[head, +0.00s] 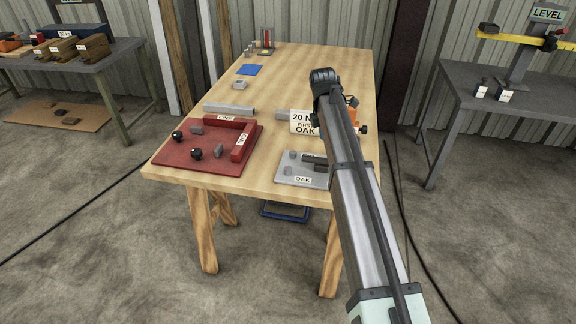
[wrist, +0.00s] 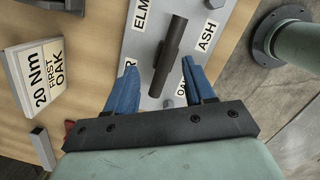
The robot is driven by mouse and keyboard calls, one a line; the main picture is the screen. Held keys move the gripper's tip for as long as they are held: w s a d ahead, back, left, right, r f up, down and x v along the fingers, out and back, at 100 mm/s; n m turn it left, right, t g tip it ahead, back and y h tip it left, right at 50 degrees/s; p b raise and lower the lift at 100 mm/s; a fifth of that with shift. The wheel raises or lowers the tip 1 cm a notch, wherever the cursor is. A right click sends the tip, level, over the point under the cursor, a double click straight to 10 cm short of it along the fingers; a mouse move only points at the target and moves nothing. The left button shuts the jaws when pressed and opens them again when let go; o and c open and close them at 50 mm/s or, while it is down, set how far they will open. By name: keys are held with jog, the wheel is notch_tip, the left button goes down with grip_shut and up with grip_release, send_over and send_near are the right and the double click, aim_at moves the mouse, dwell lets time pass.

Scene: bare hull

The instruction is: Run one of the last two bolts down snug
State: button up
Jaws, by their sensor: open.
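A grey plate (head: 283,180) with an OAK label lies at the front right of the table; small grey round parts (head: 290,170) and dark pieces (head: 315,159) sit on it. In the wrist view the same plate (wrist: 150,38) carries labels reading ELM, ASH and a partly covered OAK. A dark bar with a thicker cylinder (wrist: 168,55) rises over the plate between my fingers. My gripper (wrist: 158,65) is open, with one blue finger on each side of the dark part and visible gaps. In the head view my arm hides the gripper. Which parts are bolts I cannot tell.
A card (head: 304,123) reading 20 Nm FIRST OAK stands behind the plate. A red tray (head: 170,157) with black knobs and grey blocks is to the left. An orange object (head: 352,102) is partly hidden by my arm. The table's middle back is mostly clear.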

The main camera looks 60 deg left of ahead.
notch_tip(320, 180, up, 4)
jog(key=n+g, duration=0.2)
send_over(288, 168)
jog(key=shift+y, duration=0.3)
notch_tip(288, 168, down, 13)
jog(key=shift+f, duration=0.2)
jog(key=shift+c, duration=0.5)
grip_shut()
